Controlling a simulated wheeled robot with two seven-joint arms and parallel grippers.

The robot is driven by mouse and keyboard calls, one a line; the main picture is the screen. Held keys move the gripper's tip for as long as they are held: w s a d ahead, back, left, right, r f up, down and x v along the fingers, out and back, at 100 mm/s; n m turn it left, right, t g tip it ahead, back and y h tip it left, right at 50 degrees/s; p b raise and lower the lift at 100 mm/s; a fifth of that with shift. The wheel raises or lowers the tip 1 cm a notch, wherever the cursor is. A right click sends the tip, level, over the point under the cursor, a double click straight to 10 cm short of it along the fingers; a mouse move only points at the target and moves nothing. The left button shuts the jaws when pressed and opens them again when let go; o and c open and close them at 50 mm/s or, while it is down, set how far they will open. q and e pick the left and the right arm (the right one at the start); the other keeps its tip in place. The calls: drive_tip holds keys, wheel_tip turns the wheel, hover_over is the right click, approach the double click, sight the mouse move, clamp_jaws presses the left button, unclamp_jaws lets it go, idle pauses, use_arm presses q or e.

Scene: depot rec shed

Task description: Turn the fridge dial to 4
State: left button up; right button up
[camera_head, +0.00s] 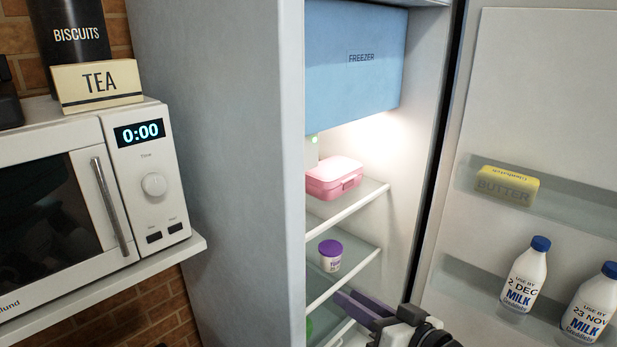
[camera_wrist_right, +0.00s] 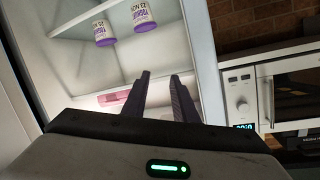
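The fridge (camera_head: 420,120) stands open, with its door (camera_head: 560,80) swung to the right. No numbered fridge dial shows clearly. A pale housing with a small green light (camera_head: 314,139) sits under the freezer box, partly hidden by the fridge's side wall. My right gripper (camera_head: 345,295) is inside the fridge opening, low, near the lower shelves. In the right wrist view its two fingers (camera_wrist_right: 160,78) are apart with nothing between them. My left gripper is not in view.
A pink lunch box (camera_head: 334,178) rests on the upper shelf, and a purple-lidded pot (camera_head: 330,255) on the shelf below. Butter (camera_head: 507,185) and milk bottles (camera_head: 524,277) stand in the door racks. A microwave (camera_head: 150,165) with its own timer knob is at left.

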drive_tip(key=w+a+r+n+y, duration=0.1)
drive_tip(key=w+r+y, duration=0.15)
drive_tip(key=r, duration=0.85)
drive_tip(key=w+a+r+n+y, duration=0.1)
drive_tip(key=w+r+y, duration=0.15)
drive_tip(key=r, duration=0.85)
drive_tip(key=x, duration=1)
drive_tip(key=shift+w+h, duration=0.3)
drive_tip(key=shift+d, duration=0.15)
clamp_jaws()
